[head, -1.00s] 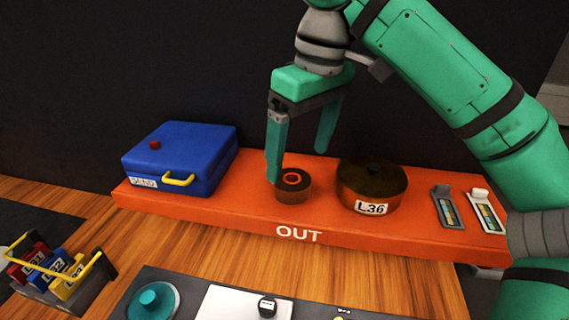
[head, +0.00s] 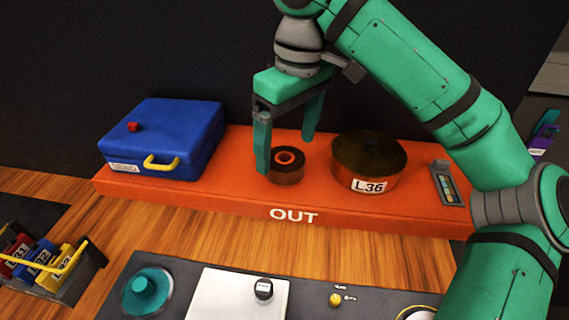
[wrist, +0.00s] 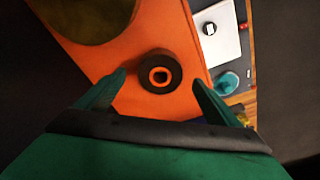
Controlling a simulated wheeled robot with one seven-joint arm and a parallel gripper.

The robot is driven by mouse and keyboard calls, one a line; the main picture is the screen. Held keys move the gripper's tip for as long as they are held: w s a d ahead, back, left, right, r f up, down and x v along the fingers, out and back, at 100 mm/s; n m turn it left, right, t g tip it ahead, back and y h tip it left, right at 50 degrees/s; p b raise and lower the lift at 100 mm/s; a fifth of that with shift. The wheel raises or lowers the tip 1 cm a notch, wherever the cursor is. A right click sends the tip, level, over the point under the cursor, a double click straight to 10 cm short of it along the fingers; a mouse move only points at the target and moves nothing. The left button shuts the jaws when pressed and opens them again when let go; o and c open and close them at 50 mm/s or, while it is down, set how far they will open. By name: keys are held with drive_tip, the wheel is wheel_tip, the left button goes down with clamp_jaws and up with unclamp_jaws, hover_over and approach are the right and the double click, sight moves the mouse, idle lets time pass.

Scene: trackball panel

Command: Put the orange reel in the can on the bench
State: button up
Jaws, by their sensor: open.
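The orange reel (head: 286,177) is a small dark roll with an orange core, lying flat on the orange OUT shelf (head: 230,195). My gripper (head: 285,156) is open and empty, pointing down with a finger to each side of the reel. In the wrist view the reel (wrist: 160,88) shows between the spread fingertips, apart from both. I cannot tell the exact height gap.
A blue case (head: 165,135) with a yellow handle stands at the shelf's left. A grey strip holder (head: 447,185) lies right of the can. A caddy with coloured tabs (head: 60,285) sits front left. A control panel with a teal trackball (head: 146,290) is in front.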

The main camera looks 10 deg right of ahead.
sight(285, 158)
drive_tip(key=f, duration=0.4)
drive_tip(key=shift+w+a+f, duration=0.1)
drive_tip(key=shift+w+a, duration=0.1)
drive_tip(key=c, duration=1.3)
